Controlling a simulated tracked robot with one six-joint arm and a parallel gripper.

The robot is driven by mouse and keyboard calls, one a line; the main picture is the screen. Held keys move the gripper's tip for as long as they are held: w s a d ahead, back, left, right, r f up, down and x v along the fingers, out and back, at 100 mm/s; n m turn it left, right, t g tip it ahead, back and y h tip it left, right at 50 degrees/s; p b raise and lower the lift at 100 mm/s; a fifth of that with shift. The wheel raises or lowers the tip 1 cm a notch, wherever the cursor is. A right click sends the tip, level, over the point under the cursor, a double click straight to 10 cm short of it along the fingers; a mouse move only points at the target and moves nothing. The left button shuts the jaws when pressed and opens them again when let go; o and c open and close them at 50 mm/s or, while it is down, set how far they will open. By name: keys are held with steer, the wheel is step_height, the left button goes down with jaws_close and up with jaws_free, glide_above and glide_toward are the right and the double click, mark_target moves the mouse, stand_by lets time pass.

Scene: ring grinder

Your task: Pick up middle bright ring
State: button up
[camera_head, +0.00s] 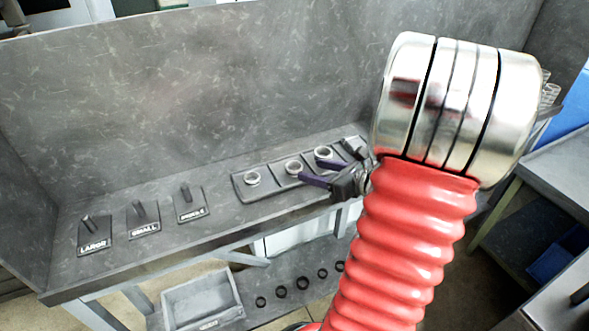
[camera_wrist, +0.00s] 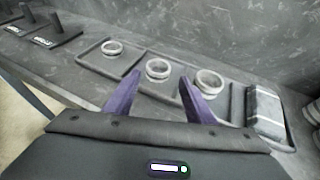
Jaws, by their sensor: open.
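Three bright rings lie in a row on a dark tray (camera_head: 240,187) on the grey bench. The middle bright ring (camera_head: 293,168) lies between the left ring (camera_head: 252,178) and the right ring (camera_head: 323,153). In the wrist view the middle ring (camera_wrist: 158,69) shows just beyond and between my purple fingertips, with the left ring (camera_wrist: 112,48) and right ring (camera_wrist: 208,82) to either side. The right fingertip overlaps the right ring's near edge in the picture. My gripper (camera_head: 313,172) is open and empty; it also shows in the wrist view (camera_wrist: 161,82). Contact cannot be told.
Three labelled stands with pegs, the large (camera_head: 95,240), small (camera_head: 143,221) and middle (camera_head: 190,204) in the row, stand on the bench to the left. A grey block (camera_wrist: 264,108) sits at the tray's right end. Several dark rings and a grey bin (camera_head: 203,300) are below. A wall rises behind.

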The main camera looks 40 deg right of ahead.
mark_target(289, 165)
steer(key=shift+x, duration=0.95)
steer(key=shift+w, duration=0.1)
steer(key=shift+x, duration=2.5)
steer(key=shift+a+r, duration=0.1)
steer(key=shift+a, duration=0.05)
steer(key=c, duration=0.9)
